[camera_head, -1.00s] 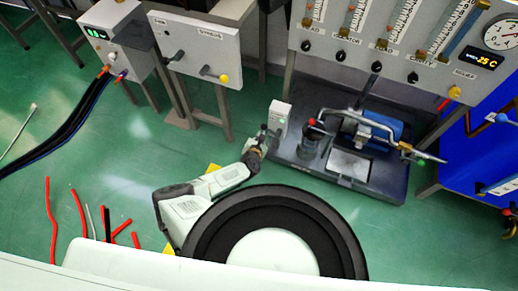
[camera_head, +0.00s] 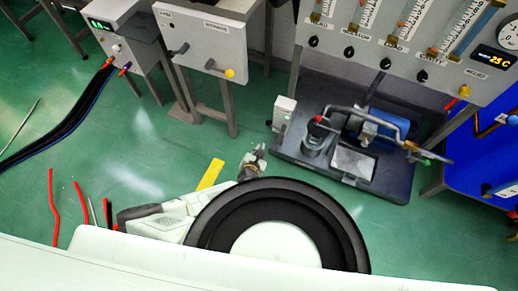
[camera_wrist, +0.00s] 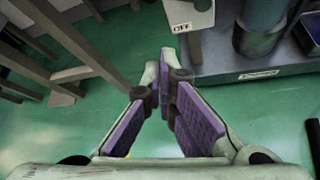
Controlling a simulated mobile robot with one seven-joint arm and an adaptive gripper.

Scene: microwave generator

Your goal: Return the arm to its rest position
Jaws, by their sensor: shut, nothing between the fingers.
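My gripper (camera_head: 259,150) shows in the head view just above the black rim of my round body part, over the green floor. In the wrist view my gripper (camera_wrist: 167,68) has its two purple-padded fingers converging to tips that meet, with nothing between them. My arm lies low and folded along the left side of the round part in the head view, and part of it is hidden behind that part. The gripper is apart from the equipment around it.
A dark platform (camera_head: 385,187) with a pump and blue tank stands right of my gripper. A small white switch box (camera_head: 284,113) is at its left edge, labelled OFF in the wrist view. A grey panel box (camera_head: 208,40) stands behind. Red rods (camera_head: 53,205) lie left.

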